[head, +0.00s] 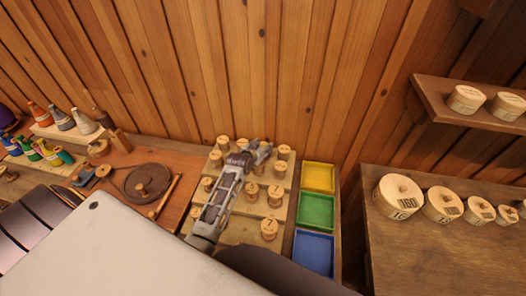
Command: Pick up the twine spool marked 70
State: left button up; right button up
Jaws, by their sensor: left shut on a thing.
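Several small wooden twine spools stand in rows on a stepped pale wooden rack (245,232), among them a spool at the right (276,194) and one at the front (269,228). Their marks are too small to read, so I cannot tell which is marked 70. My left gripper (261,152) reaches over the rack from the front, its tips at the back rows. It is shut on a twine spool, which the fingers mostly hide. My right gripper is not in view.
Yellow (318,177), green (315,211) and blue (313,252) trays lie right of the rack. Round boxes (398,197) stand on a side table, with more on a wall shelf (450,110). Coloured cones and a dark disc (148,181) are at left. A plank wall closes the back.

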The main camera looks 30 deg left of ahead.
pick_arm(q)
jog(key=shift+c, duration=1.1)
jog(key=shift+r, duration=0.1)
notch_tip(320, 180, up, 10)
jog(key=b, duration=0.1)
